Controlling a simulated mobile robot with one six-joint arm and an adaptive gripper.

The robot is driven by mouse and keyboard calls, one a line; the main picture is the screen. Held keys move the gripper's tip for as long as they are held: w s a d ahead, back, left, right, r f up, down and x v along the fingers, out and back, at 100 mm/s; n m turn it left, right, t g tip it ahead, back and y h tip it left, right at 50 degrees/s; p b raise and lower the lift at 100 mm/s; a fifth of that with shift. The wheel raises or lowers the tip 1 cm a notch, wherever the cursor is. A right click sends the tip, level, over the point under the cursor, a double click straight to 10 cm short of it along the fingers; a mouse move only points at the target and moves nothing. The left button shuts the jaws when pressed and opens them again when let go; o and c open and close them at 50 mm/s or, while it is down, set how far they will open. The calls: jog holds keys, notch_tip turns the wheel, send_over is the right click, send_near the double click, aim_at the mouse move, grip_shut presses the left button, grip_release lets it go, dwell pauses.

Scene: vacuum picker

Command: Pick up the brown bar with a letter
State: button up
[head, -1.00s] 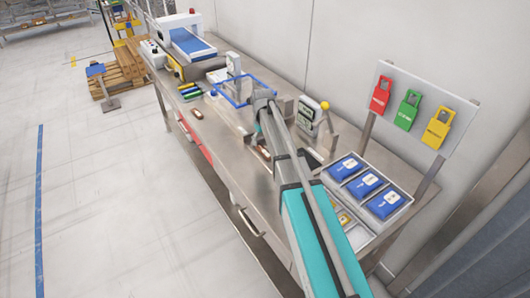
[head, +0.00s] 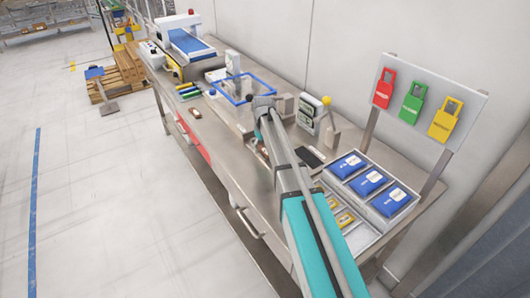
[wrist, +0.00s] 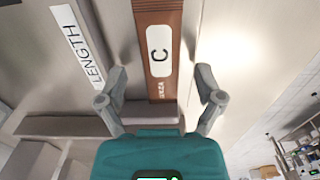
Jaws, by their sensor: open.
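The brown bar (wrist: 158,85) shows a white label with the letter C in the wrist view. It runs from the top edge down between the fingers of my gripper (wrist: 161,73). The fingers are spread, one on each side of the bar, with a visible gap on both sides. The top end of the bar is out of the picture. In the head view my arm hides most of the area around the fingertips.
A sign reading LENGTH (wrist: 78,45) lies left of the bar. On the steel bench stand a blue frame (head: 228,98), a device with a yellow knob (head: 309,115) and a tray holding blue packs (head: 370,183). Another small brown piece (head: 194,112) lies near the front edge.

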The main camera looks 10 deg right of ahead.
dwell(0.5)
grip_shut()
jog(key=shift+r, duration=0.15)
jog(key=shift+r+p, duration=0.85)
jog(key=shift+p, duration=0.15)
jog(key=s+a+r+p, duration=0.1)
jog(key=s+r+p, duration=1)
jog(key=s, duration=0.3)
